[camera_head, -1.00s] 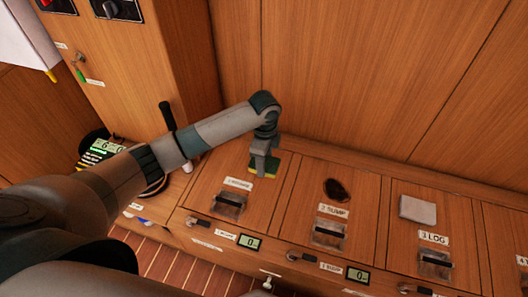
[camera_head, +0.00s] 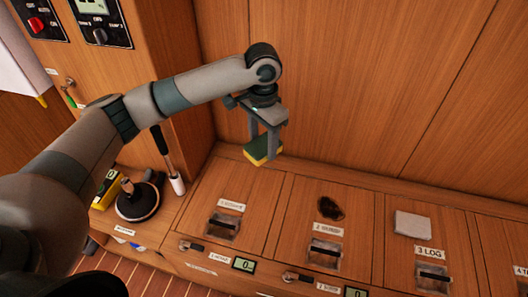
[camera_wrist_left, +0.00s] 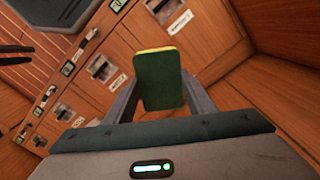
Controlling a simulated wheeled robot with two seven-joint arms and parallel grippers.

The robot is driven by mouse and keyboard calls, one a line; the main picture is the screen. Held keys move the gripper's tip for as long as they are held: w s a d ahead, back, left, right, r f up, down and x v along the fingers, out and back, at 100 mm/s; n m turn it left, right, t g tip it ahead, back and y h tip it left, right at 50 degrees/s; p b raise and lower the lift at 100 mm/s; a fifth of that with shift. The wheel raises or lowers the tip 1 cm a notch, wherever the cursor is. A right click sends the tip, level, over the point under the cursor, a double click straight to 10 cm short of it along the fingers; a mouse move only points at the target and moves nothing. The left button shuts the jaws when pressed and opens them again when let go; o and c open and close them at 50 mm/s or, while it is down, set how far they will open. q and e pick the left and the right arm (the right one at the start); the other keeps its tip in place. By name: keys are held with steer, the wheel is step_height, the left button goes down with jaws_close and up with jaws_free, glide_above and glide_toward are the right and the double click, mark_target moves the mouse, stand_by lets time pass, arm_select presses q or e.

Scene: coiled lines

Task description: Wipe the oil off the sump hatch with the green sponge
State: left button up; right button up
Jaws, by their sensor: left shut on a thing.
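The green sponge (camera_head: 263,150) has a yellow layer and hangs above the first hatch. My left gripper (camera_head: 266,142) is shut on it; the sponge also shows between the fingers in the left wrist view (camera_wrist_left: 160,82). The sump hatch (camera_head: 306,205) is the second panel, labelled "2 SUMP", to the right of and below the sponge. A dark oil patch (camera_head: 331,207) lies on its upper part, apart from the sponge. My right gripper is not in view.
A folded grey cloth (camera_head: 412,226) lies on the log hatch at right. The first hatch (camera_head: 238,187) is bare apart from its latch and label. A round black-based item (camera_head: 138,204) and a yellow meter (camera_head: 106,190) stand at left. A wooden wall rises behind.

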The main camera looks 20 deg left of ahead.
arm_select(q)
steer(key=s+r+n, duration=0.1)
steer(key=r+n, duration=0.1)
steer(key=s+a+r+n, duration=0.1)
steer(key=r+n, duration=0.1)
steer(key=r, duration=0.1)
steer(key=s+r+n, duration=0.1)
steer(key=r+n, duration=0.1)
steer(key=shift+s+a+r, duration=0.15)
steer(key=shift+s+r, duration=0.2)
steer(key=shift+s, duration=0.05)
